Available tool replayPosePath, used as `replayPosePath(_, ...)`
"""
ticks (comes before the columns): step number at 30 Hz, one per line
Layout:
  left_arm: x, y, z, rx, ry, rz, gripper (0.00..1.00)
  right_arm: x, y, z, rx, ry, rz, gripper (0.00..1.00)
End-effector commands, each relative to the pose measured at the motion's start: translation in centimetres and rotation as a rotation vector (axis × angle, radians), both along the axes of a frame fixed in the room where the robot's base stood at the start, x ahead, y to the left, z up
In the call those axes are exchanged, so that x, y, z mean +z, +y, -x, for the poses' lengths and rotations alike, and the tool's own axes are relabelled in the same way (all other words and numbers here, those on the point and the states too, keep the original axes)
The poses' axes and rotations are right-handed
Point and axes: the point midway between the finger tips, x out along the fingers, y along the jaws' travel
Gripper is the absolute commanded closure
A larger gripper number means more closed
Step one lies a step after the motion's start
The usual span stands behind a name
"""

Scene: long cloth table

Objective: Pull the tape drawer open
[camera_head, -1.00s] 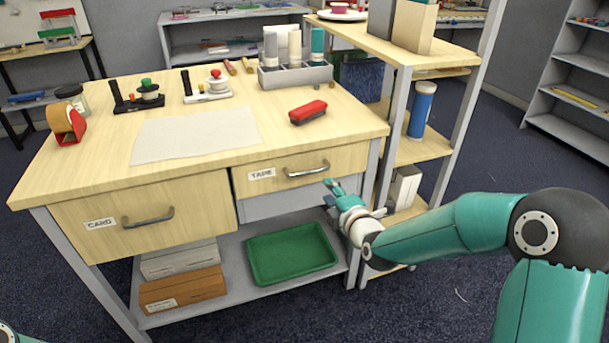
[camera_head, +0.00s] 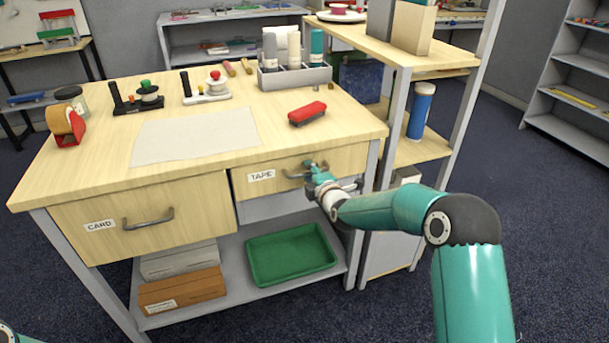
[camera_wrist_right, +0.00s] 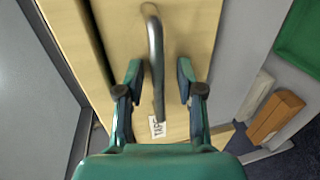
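The tape drawer (camera_head: 341,163) has a light wood front with a "TAPE" label (camera_head: 261,176) and a metal bar handle (camera_head: 292,174). It looks closed, level with the bench front. My right gripper (camera_head: 312,168) is at the right part of this handle. In the right wrist view my right gripper (camera_wrist_right: 157,80) is open, with one finger on each side of the handle (camera_wrist_right: 155,50). I see a gap between each finger and the bar. The label (camera_wrist_right: 157,127) shows below the handle there. My left gripper is not in view.
A green tray (camera_head: 290,255) and boxes (camera_head: 182,289) sit on the shelf below. A red stapler-like object (camera_head: 307,113) lies on the bench top. A shelf unit (camera_head: 428,147) stands close on the right.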

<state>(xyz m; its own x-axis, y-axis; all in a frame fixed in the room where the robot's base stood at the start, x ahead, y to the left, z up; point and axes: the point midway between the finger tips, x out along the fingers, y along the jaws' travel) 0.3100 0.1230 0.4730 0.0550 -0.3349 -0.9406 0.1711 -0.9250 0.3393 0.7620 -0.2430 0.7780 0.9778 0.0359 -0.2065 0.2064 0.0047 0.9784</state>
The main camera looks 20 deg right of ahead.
Motion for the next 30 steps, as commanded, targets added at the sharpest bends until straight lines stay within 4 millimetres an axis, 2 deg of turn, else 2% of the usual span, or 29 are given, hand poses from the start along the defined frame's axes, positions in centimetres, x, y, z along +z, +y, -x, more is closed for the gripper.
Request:
replayPosePath(3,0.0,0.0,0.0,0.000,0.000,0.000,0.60,0.0,0.0,0.0,0.000,0.000,0.000,0.63)
replayPosePath(4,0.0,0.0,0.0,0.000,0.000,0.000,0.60,0.0,0.0,0.0,0.000,0.000,0.000,0.66)
replayPosePath(10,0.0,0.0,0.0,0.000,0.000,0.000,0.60,0.0,0.0,0.0,0.000,0.000,0.000,1.00)
replayPosePath(19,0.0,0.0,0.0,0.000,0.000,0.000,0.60,-0.1,0.0,0.1,0.000,0.003,0.000,1.00)
replayPosePath(20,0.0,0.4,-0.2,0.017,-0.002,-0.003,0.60,-0.1,3.5,0.2,0.012,0.005,-0.003,1.00)
replayPosePath(21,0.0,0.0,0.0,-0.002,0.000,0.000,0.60,-0.2,1.8,0.1,0.003,0.004,-0.001,1.00)
replayPosePath(24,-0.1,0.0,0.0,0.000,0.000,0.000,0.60,-0.2,0.9,0.3,0.006,0.005,0.000,1.00)
replayPosePath(27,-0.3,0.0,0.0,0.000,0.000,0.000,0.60,-0.3,1.0,0.6,0.013,0.006,0.000,1.00)
replayPosePath(30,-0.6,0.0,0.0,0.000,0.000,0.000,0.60,-0.4,1.9,1.2,0.030,0.007,0.001,1.00)
